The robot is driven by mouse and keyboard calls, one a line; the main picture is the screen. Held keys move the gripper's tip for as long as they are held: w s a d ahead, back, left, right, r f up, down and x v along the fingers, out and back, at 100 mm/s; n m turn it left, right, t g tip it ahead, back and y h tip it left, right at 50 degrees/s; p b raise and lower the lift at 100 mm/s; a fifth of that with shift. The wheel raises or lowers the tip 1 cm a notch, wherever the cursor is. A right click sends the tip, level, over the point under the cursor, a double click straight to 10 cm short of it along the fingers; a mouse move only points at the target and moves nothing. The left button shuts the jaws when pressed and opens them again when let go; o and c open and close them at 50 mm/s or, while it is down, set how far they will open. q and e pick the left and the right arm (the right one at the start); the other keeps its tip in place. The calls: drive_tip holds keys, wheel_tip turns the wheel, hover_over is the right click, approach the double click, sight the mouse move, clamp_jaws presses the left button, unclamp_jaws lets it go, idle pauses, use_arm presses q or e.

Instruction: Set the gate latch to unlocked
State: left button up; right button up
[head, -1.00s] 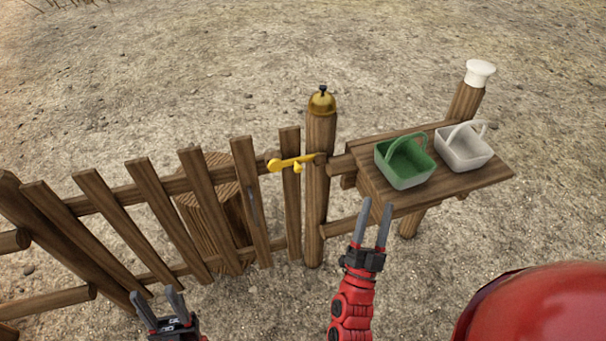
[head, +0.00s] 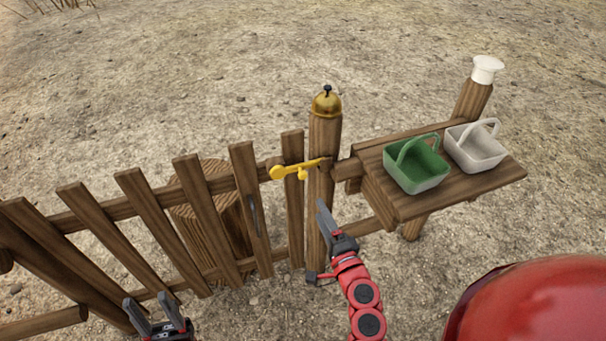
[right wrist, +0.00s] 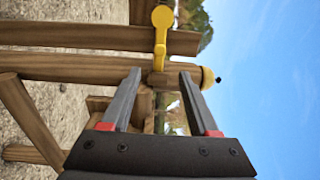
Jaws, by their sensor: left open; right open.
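The yellow gate latch (head: 297,170) lies across the gap between the wooden gate (head: 244,190) and the gate post (head: 318,200), with its round end on the gate side. It also shows in the right wrist view (right wrist: 160,35), ahead of my fingers. My right gripper (head: 322,208) is open and empty, in front of the post and a little below the latch. In the right wrist view its two fingers (right wrist: 158,80) are apart, with the post beyond them. My left gripper (head: 154,306) is open and empty, low in front of the gate.
A brass bell (head: 326,103) sits on top of the post. A wooden shelf (head: 490,189) to the right holds a green basket (head: 417,165) and a white basket (head: 475,148). A stump (head: 215,208) stands behind the gate.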

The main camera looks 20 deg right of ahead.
sight(304, 177)
drive_tip(key=w+p, duration=0.2)
drive_tip(key=w, duration=1.2)
drive_tip(key=shift+w+a, duration=0.1)
drive_tip(key=shift+a, duration=0.1)
clamp_jaws()
idle(0.8)
